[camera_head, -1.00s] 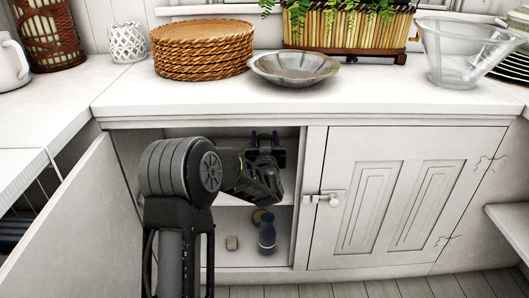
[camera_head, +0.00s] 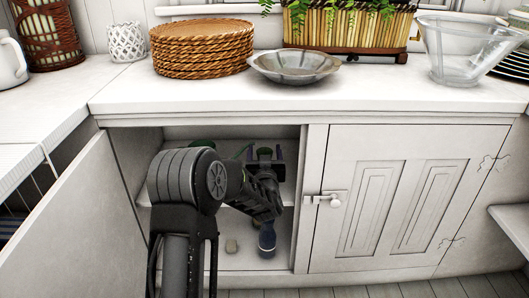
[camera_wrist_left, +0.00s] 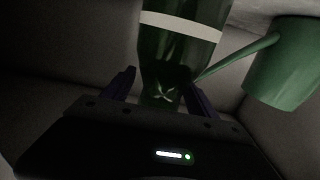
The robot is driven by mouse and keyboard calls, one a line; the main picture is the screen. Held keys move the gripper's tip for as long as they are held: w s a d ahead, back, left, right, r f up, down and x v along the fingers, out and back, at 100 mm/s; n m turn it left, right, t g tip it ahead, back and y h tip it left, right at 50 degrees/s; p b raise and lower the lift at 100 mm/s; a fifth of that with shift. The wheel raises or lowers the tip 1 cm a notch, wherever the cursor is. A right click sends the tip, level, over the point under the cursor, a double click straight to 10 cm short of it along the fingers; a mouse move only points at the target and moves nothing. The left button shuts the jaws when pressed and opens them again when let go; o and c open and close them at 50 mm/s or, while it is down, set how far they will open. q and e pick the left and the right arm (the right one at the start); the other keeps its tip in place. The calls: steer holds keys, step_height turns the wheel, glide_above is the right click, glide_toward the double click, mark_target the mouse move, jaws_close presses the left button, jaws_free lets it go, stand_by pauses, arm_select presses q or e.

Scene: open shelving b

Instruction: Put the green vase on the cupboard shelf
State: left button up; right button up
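The green vase (camera_wrist_left: 180,45) has a pale band and fills the top centre of the left wrist view, its upper end cut off. Its lower part lies between the spread fingers of my left gripper (camera_wrist_left: 160,95), with narrow dark gaps seemingly on both sides. In the head view my left gripper (camera_head: 264,158) is inside the open cupboard, at the height of the cupboard shelf (camera_head: 286,192), fingers apart. The vase is mostly hidden there. My right gripper is not in view.
A green watering can (camera_wrist_left: 285,65) stands close beside the vase, its spout reaching toward it. The open door (camera_head: 75,225) is left; the closed door (camera_head: 400,200) is right.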

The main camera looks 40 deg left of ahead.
arm_select(q)
steer(key=shift+r, duration=0.2)
steer(key=shift+s+d, duration=0.1)
steer(key=shift+s, duration=0.05)
steer(key=p+v, duration=0.3)
steer(key=v, duration=0.8)
steer(key=shift+s+d, duration=0.25)
steer(key=shift+f, duration=0.1)
